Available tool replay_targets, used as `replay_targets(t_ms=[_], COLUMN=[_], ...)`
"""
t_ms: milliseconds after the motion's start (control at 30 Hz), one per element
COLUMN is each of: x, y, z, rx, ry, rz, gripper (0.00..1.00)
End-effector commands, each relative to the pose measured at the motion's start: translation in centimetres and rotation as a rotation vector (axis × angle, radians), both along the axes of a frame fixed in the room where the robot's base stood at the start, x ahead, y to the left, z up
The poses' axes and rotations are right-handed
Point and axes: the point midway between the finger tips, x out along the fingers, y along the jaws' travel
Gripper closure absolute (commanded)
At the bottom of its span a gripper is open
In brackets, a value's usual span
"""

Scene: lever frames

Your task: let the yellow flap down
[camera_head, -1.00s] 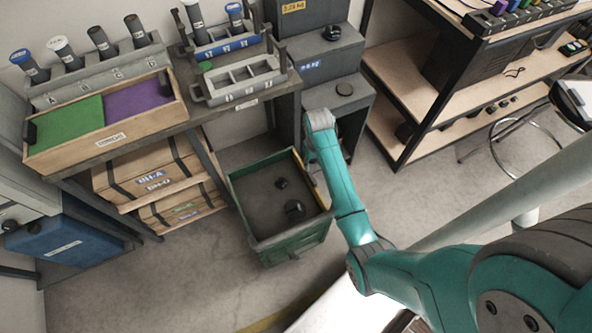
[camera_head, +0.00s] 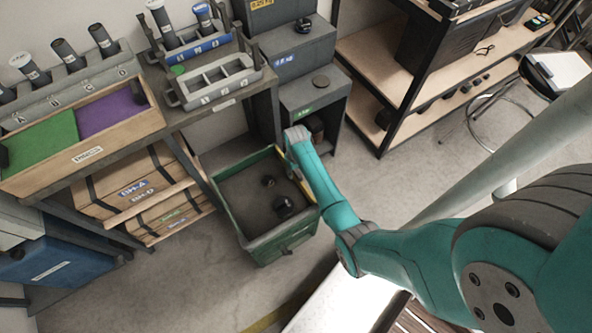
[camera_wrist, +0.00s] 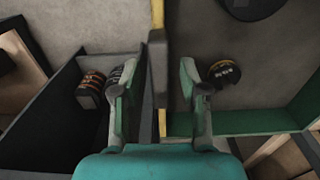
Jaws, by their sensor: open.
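The yellow flap (camera_wrist: 158,14) shows in the wrist view as a thin, edge-on strip running between my fingers, with a grey part along its middle. It borders the right side of the green bin (camera_head: 286,238), where my arm partly covers it in the head view. My gripper (camera_wrist: 157,95) is open, with one finger on each side of the strip. Both fingers look apart from it, though I cannot be sure of contact. In the head view the fingers are hidden under my wrist.
The bin holds dark round pieces (camera_head: 283,206). Left of the strip in the wrist view, a dark compartment holds banded cylinders (camera_wrist: 91,88). A grey cabinet (camera_head: 318,88) stands behind, a wooden bench with trays at left, and a shelf unit (camera_head: 385,62) at right.

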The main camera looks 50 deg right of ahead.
Motion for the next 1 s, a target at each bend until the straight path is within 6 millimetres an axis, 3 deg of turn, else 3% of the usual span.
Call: replay_targets(t_ms=[167, 333, 367, 767, 1000], x=[0.0, 0.0, 0.0, -0.1, -0.5], y=[0.0, 0.0, 0.0, -0.2, -1.2], z=[0.0, 0.0, 0.0, 0.0, 0.0], rx=[0.000, 0.000, 0.000, 0.019, 0.123], ry=[0.000, 0.000, 0.001, -0.005, -0.033], rz=[0.000, 0.000, 0.000, -0.002, -0.006], gripper=[0.56, 0.96, 1.00, 1.00, 1.00])
